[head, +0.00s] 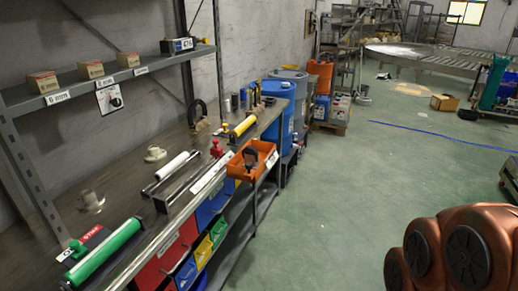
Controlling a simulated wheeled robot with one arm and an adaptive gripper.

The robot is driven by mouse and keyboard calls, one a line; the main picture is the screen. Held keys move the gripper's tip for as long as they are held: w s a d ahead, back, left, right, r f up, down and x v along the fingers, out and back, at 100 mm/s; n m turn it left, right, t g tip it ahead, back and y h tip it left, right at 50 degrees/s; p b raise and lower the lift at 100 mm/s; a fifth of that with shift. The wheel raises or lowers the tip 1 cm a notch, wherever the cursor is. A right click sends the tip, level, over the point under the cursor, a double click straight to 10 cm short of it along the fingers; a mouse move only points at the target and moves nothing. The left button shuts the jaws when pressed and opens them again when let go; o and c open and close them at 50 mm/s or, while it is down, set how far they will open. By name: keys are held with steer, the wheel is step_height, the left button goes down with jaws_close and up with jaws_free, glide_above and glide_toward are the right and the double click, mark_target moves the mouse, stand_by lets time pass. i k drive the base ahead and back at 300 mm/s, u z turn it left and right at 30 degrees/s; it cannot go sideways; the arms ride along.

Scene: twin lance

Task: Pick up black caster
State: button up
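A black caster (251,157) appears to be the dark, upright piece in the orange tray (268,167) at the front edge of the workbench. It is small in this view, so its details are hard to tell. My gripper is not in view. Only copper-coloured links of my own arm show at the lower right, well apart from the tray.
The workbench (137,172) runs along the wall, with a green roller (104,254), a white roll (172,165) and a yellow cylinder (244,126). A shelf (110,76) holds small boxes above. Blue barrels (279,92) stand beyond.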

mark_target(250, 154)
steer(key=u, duration=0.5)
steer(key=i, duration=1)
steer(key=u, duration=0.85)
